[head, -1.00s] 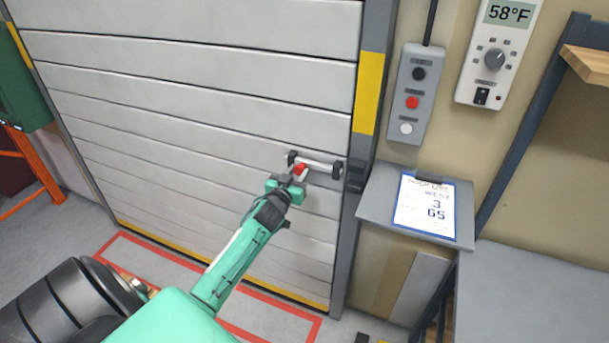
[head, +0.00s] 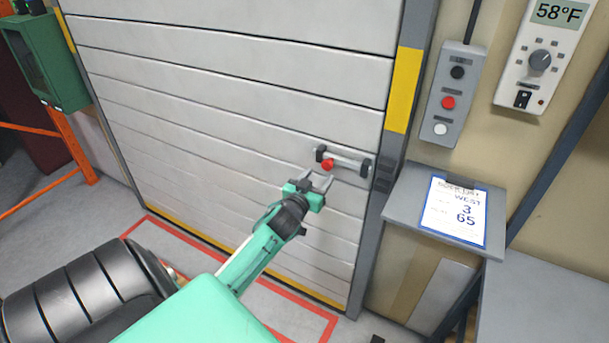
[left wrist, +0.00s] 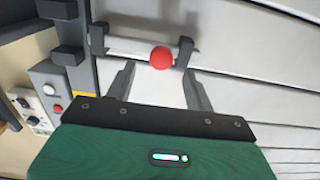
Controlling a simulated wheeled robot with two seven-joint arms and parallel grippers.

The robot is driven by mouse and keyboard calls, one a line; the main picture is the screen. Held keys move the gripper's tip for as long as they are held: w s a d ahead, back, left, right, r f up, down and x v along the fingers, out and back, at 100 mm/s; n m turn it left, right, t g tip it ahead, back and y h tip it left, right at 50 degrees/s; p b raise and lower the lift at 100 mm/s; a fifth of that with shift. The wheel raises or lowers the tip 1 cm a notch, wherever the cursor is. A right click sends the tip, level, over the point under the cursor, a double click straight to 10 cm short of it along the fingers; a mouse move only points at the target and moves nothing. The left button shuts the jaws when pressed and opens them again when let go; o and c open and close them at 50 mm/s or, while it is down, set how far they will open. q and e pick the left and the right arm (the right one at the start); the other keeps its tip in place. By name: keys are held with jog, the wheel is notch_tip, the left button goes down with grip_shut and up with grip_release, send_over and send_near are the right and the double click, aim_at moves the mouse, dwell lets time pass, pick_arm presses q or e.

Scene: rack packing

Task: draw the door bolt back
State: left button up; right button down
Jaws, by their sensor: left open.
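The door bolt (head: 346,160) is a pale grey bar between two dark brackets on the shutter door (head: 230,75). Its red knob (head: 327,165) sits close to the left bracket, the one farther from the door frame. In the left wrist view the bar (left wrist: 130,46) and knob (left wrist: 161,58) show clearly; a dark block (left wrist: 67,56) stands on the frame, and I see no bar crossing the gap to it. My left gripper (head: 317,180) is open and empty, just below and in front of the knob. Its fingers (left wrist: 159,72) are apart from it. My right gripper is not in view.
Right of the door are the frame with a yellow stripe (head: 404,90), a button box (head: 450,98), a thermostat (head: 540,62) and a sloped shelf with a clipboard (head: 454,210). A green cabinet (head: 45,60) stands left. The floor has a red outlined area (head: 310,320).

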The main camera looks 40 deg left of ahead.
pick_arm(q)
jog(key=b+v, duration=0.1)
jog(key=v, duration=0.7)
jog(key=shift+s+b, duration=0.25)
jog(key=shift+b, duration=0.05)
notch_tip(320, 180, down, 24)
jog(key=s+d+g+h, duration=0.1)
jog(key=s+d+g, duration=0.1)
jog(key=g, duration=0.3)
jog(key=s+d+f+m+g+h, duration=0.15)
jog(key=s+f, duration=0.25)
jog(key=f, duration=0.4)
jog(key=s+d+f+g, duration=0.2)
jog(key=s+d+f, duration=0.15)
jog(key=f, duration=0.55)
jog(key=s+d+f+m+g, duration=0.1)
jog(key=s+d+f+g, duration=0.1)
jog(key=s+f, duration=0.5)
jog(key=s+d+f+m+g+h, duration=0.1)
jog(key=s+d+f+g, duration=0.2)
jog(key=s, duration=1.3)
jog(key=s+d+f+m+g+h, duration=0.1)
jog(key=s+d+f+g, duration=0.2)
jog(key=s+f, duration=0.9)
jog(key=d, duration=0.3)
jog(key=shift+s+d+f+m, duration=0.2)
jog(key=shift+s+f+m, duration=0.05)
jog(key=shift+m, duration=0.1)
